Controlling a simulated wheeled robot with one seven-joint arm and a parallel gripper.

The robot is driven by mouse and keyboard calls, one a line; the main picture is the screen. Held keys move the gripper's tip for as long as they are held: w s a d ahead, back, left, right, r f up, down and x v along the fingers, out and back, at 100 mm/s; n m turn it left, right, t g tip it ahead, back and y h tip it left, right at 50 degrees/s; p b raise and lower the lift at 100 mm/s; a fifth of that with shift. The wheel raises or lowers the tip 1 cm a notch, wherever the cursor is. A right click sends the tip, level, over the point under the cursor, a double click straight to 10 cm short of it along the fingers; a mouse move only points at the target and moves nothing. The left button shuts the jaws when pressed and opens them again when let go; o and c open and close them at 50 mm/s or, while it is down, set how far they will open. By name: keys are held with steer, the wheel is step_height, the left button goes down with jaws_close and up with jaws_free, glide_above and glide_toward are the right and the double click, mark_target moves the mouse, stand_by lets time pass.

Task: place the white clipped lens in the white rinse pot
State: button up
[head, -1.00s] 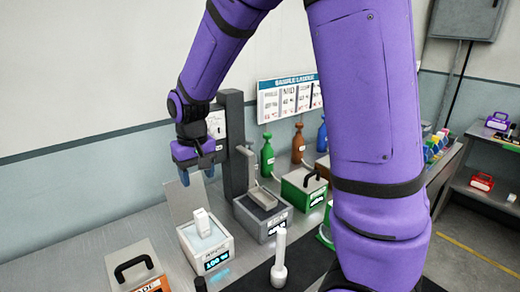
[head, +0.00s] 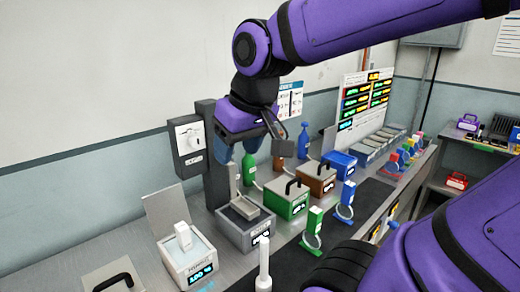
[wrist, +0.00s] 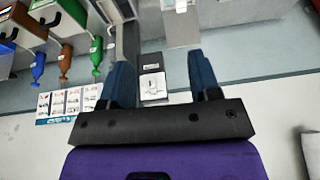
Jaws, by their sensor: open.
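A white upright block (head: 183,236), which looks like the grip of the white clipped lens, stands in an open white pot (head: 184,274) with a raised lid and a lit front display. Its lower part and any lens are hidden inside. I take this as the white rinse pot; its label is too small to read. My gripper (head: 237,158) is open and empty, with blue fingers. It is high above the grey open unit, right of the white pot and apart from it. In the wrist view my gripper (wrist: 160,62) has nothing between its fingertips.
A grey unit (head: 246,232) with a tall dark column stands right of the white pot. Green (head: 288,204) and brown (head: 316,180) lidded boxes follow. A white upright post (head: 264,262) and green (head: 313,228) and blue (head: 345,200) clipped pieces stand in front.

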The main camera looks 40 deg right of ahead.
steer(key=shift+t, duration=0.5)
steer(key=s, duration=0.5)
steer(key=shift+s+d+r, duration=0.15)
steer(key=shift+d+r, duration=0.2)
steer(key=shift+r, duration=0.05)
